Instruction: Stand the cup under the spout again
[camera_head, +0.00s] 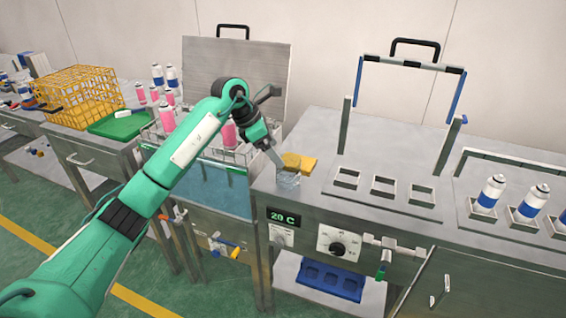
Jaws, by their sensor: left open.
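A small clear cup (288,181) is at the left edge of the steel worktop, beside a yellow sponge-like block (300,163). Whether the cup is upright or tilted is hard to tell. My left gripper (277,158) reaches down from the upper left, just above and behind the cup, with its jaws open. Whether a finger touches the cup or block cannot be told. A small tap-like fitting with a yellow end (235,252) shows on the front below the water bath; I cannot tell whether it is the spout. My right gripper is not in view.
A water bath (210,185) with a raised lid and a rack of pink cans is left of the worktop. Square holes (382,187) and a raised blue-sided frame are right. White cans (490,193) stand far right. A blue tray (330,280) lies below.

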